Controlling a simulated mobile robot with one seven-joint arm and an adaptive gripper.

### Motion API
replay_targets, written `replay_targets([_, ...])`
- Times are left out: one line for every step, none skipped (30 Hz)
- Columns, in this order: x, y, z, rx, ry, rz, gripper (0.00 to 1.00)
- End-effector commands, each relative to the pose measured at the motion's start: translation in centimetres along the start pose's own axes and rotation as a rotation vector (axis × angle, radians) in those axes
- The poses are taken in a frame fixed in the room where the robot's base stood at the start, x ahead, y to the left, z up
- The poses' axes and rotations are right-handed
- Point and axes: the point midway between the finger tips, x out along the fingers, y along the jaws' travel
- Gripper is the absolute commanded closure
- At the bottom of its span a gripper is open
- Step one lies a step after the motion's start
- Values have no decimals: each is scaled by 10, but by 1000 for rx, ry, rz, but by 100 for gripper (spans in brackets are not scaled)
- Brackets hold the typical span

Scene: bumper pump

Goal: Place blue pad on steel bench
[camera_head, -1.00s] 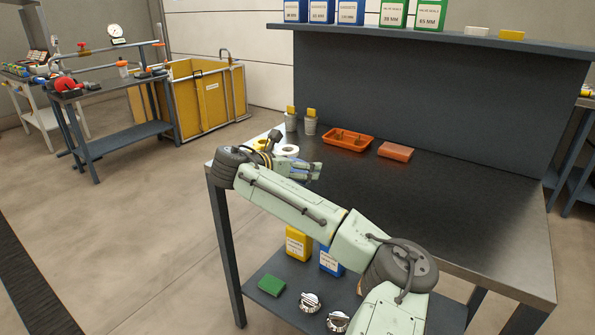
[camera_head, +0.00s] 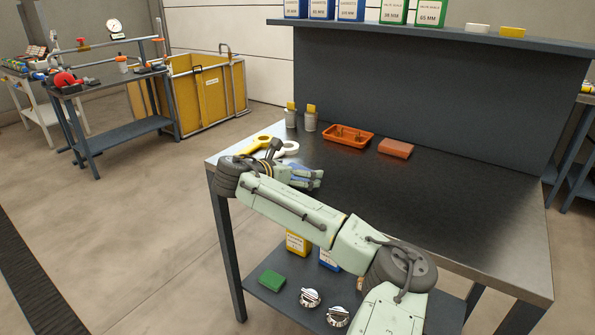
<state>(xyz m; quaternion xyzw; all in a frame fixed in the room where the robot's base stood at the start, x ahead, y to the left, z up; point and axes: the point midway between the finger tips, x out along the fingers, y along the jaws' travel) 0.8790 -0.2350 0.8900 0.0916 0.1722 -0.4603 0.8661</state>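The steel bench (camera_head: 430,215) has a dark top and stands in front of me. My arm reaches across its left end. My gripper (camera_head: 312,178) is low over the left part of the bench top, fingers pointing right. A blue pad (camera_head: 299,167) shows in small patches around the fingers; most of it is hidden by them. I cannot tell whether the pad is gripped or touches the bench, or how far apart the fingertips are.
A yellow tool (camera_head: 250,146) and a white ring (camera_head: 290,148) lie behind my wrist. Two grey cups (camera_head: 310,122), an orange tray (camera_head: 348,134) and a reddish-brown block (camera_head: 396,148) stand along the back. The bench's right and front are clear. A green pad (camera_head: 271,281) lies on the lower shelf.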

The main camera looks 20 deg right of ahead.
Motion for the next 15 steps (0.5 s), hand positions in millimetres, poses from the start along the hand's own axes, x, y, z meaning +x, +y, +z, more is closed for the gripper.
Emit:
replay_targets([0, 0, 0, 0, 0, 0, 0])
replay_targets([0, 0, 0, 0, 0, 0, 0])
replay_targets([0, 0, 0, 0, 0, 0, 0])
replay_targets([0, 0, 1, 0, 0, 0, 0])
replay_targets([-1, 0, 3, 0, -1, 0, 0])
replay_targets([-3, 0, 2, 0, 0, 1, 0])
replay_targets([-6, 1, 1, 0, 0, 2, 0])
replay_targets([-9, 1, 1, 0, 0, 4, 0])
replay_targets([-14, 1, 0, 0, -1, 3, 0])
replay_targets([-20, 1, 0, 0, -1, 4, 0])
replay_targets([-26, 1, 0, 1, -1, 5, 0])
replay_targets([-34, 2, 0, 1, -2, 6, 0])
replay_targets([-41, 2, 0, 0, -2, 6, 0])
replay_targets([-49, 2, 0, 1, -3, 6, 0])
replay_targets([-59, 2, 0, 1, -3, 8, 0])
